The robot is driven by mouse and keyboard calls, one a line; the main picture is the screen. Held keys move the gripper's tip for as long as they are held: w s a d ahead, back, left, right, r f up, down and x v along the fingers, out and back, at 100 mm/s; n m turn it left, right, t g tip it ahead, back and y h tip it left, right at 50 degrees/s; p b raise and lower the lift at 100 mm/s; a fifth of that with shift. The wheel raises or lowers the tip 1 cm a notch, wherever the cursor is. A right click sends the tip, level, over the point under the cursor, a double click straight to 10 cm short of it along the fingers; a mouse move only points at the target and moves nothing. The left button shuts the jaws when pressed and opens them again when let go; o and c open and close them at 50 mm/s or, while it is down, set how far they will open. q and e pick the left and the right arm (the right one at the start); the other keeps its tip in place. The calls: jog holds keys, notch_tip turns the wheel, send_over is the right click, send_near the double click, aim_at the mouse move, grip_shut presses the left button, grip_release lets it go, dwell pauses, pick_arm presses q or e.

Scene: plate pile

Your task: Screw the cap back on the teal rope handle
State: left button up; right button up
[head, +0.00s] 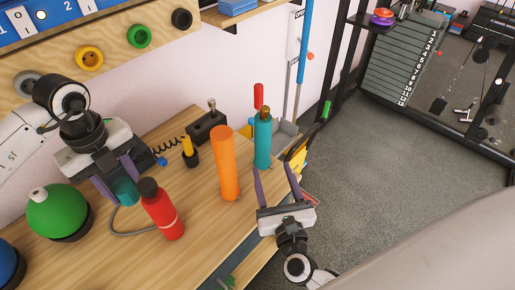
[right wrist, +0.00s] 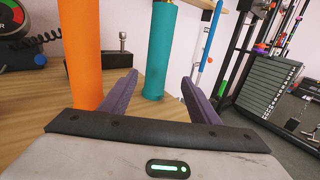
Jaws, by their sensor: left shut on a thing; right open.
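The teal rope handle (head: 263,145) stands upright near the table's right edge, with a narrow brass-coloured piece on its top. It also shows in the right wrist view (right wrist: 159,50), between the finger lines, its top out of frame. My right gripper (head: 275,168) is open and empty on the near side of the handle, its fingers pointing at it. My left gripper (head: 114,175) is shut on a short teal piece (head: 126,191), which looks like the cap, over the left of the table.
An orange cylinder (head: 228,165) stands just left of the handle. A red bottle (head: 163,210) stands beside my left gripper, and a green kettlebell-like ball (head: 57,212) is at left. A yellow-topped holder (head: 188,150) and a black block (head: 206,128) stand behind.

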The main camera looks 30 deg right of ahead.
aim_at(265, 154)
pick_arm(q)
jog(key=shift+r, duration=0.15)
pick_arm(e)
jog(key=x, duration=0.5)
jog(key=shift+w, duration=0.15)
pick_arm(q)
jog(key=shift+r, duration=0.1)
pick_arm(e)
jog(key=shift+a+x, duration=0.1)
jog(key=shift+x, duration=1.2)
jog(key=shift+a+x, duration=0.15)
jog(key=shift+x, duration=1.15)
jog(key=shift+f, duration=0.2)
jog(key=c, duration=1.2)
jog(key=shift+r, duration=0.1)
jog(key=shift+c, duration=1.1)
